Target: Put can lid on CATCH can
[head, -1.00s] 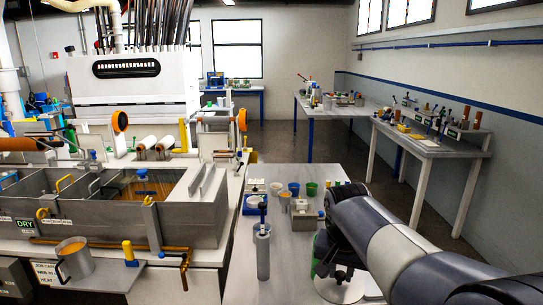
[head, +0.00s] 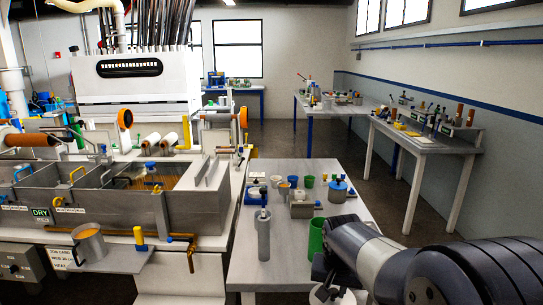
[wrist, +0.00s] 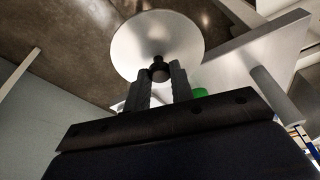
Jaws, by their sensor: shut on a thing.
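My gripper (wrist: 160,75) is shut on the dark knob of a round, pale metal can lid (wrist: 155,38) in the wrist view. In the head view the lid (head: 341,298) shows only partly at the bottom edge, by my gripper (head: 325,286). An open metal can (head: 89,245) with orange contents stands on a small shelf at the lower left, well left of my gripper. I cannot read CATCH on any can.
The near table (head: 285,262) holds a tall grey cylinder (head: 263,238), a green cup (head: 316,238) close to my gripper and several small cups. The resin bath (head: 110,215) is at the left. Floor is free between the near table and the right benches.

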